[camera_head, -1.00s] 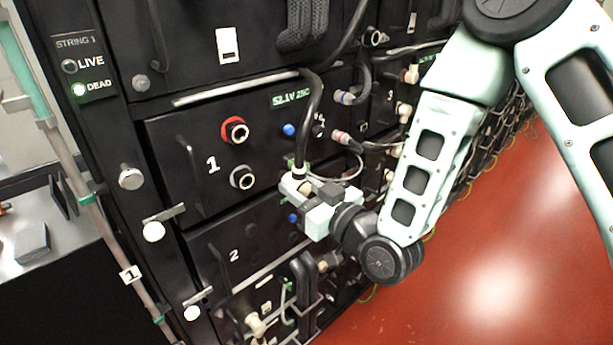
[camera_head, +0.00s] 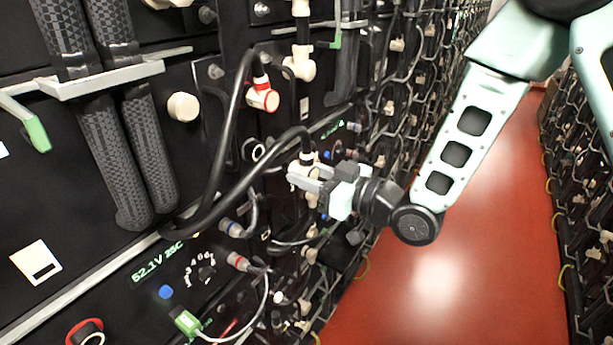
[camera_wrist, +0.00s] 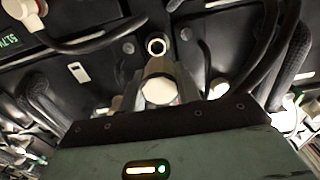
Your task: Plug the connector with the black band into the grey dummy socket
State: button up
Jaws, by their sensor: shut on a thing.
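My gripper (camera_head: 304,178) is shut on a pale connector (camera_head: 307,160), with a black cable rising from its top in the head view. The connector's round cream end (camera_wrist: 160,90) sits between my fingers in the wrist view. A pale ring (camera_head: 258,152) shows partly behind cables in the head view.
A red-banded connector (camera_head: 263,97) stands on the rack to the upper left. A red-ringed socket (camera_head: 85,332) is at the lower left. Black cables loop close to my gripper. The red floor (camera_head: 450,270) is clear.

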aim_at(286, 163)
jog(key=shift+w+d+r, duration=0.25)
jog(key=shift+d, duration=0.05)
jog(key=shift+f+b, duration=0.15)
jog(key=shift+b, duration=0.25)
jog(key=shift+b+x, duration=0.45)
jog(key=shift+x, duration=2.5)
jog(key=shift+b, duration=1)
jog(key=shift+b+x, duration=0.6)
jog(key=shift+x, duration=1.1)
jog(key=o, duration=1.2)
jog(key=shift+c, duration=0.2)
